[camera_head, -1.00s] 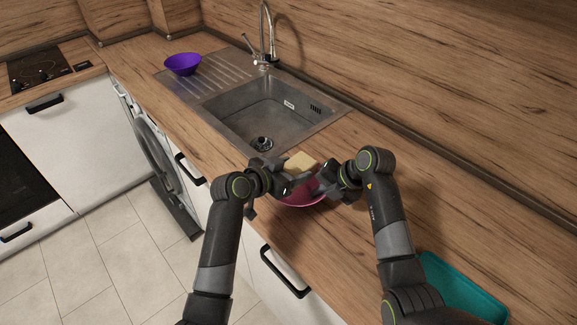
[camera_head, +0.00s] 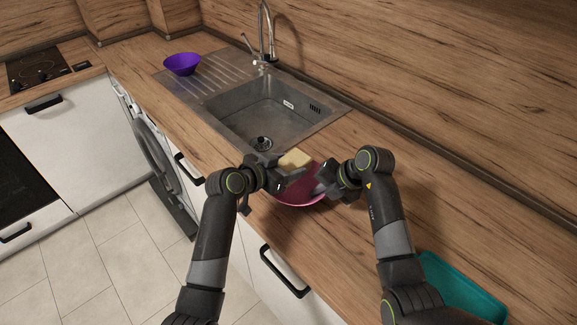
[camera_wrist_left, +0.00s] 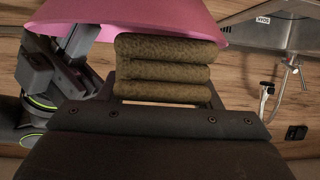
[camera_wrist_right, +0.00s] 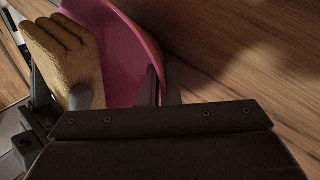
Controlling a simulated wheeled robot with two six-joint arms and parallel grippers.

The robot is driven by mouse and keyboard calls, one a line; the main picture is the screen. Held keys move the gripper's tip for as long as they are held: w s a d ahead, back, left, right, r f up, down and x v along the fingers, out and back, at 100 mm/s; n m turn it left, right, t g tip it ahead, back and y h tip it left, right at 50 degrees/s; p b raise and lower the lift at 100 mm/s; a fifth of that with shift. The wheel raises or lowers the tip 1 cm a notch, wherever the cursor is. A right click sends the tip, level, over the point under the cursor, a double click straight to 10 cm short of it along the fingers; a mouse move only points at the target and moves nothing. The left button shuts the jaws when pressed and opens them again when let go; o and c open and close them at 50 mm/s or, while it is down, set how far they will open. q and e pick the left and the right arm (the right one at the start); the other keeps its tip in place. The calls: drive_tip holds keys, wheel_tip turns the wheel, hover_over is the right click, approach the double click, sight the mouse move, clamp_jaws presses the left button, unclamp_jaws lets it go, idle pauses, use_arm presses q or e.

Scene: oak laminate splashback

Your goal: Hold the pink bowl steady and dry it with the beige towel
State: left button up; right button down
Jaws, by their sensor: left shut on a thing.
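The pink bowl (camera_head: 296,197) stands on the worktop in front of the sink, partly hidden by my grippers. My left gripper (camera_head: 292,169) is shut on the folded beige towel (camera_head: 295,158) and holds it over the bowl's far left side. In the left wrist view the towel (camera_wrist_left: 165,68) shows as several stacked folds against the pink bowl (camera_wrist_left: 200,16). My right gripper (camera_head: 321,189) is at the bowl's right rim. In the right wrist view its fingers (camera_wrist_right: 160,86) lie on both sides of the bowl's wall (camera_wrist_right: 125,50), closed on it.
The steel sink (camera_head: 225,110) with its tap (camera_head: 266,35) is behind the bowl. A purple bowl (camera_head: 183,64) sits on the drainer. A teal tray (camera_head: 462,292) lies at the right, partly behind my right arm. The worktop between tray and bowl is clear.

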use_arm(q)
drive_tip(key=shift+f, duration=0.1)
wheel_tip(320, 180, up, 12)
drive_tip(key=d, duration=0.1)
drive_tip(key=shift+s+f, duration=0.2)
drive_tip(key=shift+s, duration=0.2)
idle(0.4)
use_arm(e)
drive_tip(key=c, duration=1.6)
unclamp_jaws()
drive_tip(key=v, duration=1.2)
